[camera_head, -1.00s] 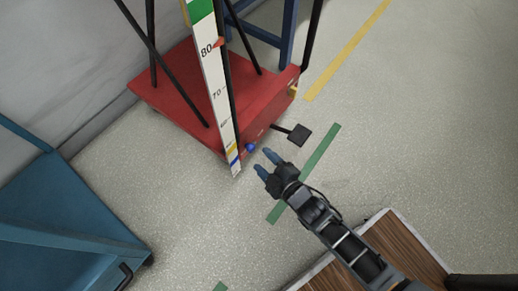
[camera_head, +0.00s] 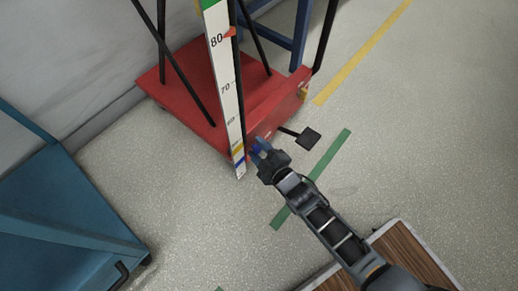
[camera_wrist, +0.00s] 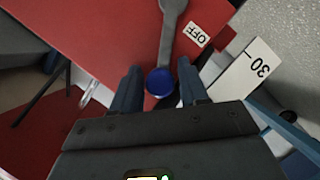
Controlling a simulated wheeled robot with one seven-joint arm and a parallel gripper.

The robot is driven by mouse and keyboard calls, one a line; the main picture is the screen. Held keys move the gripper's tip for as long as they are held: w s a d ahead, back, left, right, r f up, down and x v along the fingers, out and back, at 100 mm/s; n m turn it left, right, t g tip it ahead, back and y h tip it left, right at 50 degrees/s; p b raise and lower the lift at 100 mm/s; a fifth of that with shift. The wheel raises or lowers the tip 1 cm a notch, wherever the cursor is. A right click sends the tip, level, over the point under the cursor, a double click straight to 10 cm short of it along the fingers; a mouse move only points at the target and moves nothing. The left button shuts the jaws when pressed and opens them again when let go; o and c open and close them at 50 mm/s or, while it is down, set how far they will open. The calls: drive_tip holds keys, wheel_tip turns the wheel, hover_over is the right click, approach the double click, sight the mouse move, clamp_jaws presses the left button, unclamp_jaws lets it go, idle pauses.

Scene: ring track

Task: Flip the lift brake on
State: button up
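The red lift base (camera_head: 182,88) stands on the floor at upper centre. In the wrist view, the brake shows as a grey lever (camera_wrist: 171,20) ending in a round blue knob (camera_wrist: 160,82), beside a white OFF label (camera_wrist: 197,35) on the red face. My gripper (camera_wrist: 157,76) is open, with one finger on each side of the knob and visible gaps between. In the head view, my gripper (camera_head: 260,147) is at the base's near face, beside the foot of the scale, and largely hides the knob.
A white numbered scale post (camera_head: 224,80) with a red pointer (camera_head: 230,32) rises close left of my gripper. A black pedal (camera_head: 308,138) sticks out at right. A blue cart (camera_head: 60,210) stands at left. Open floor with green tape (camera_head: 330,155) lies right.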

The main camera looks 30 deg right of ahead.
clamp_jaws()
drive_tip(key=shift+r+p, duration=0.15)
drive_tip(key=shift+p, duration=0.15)
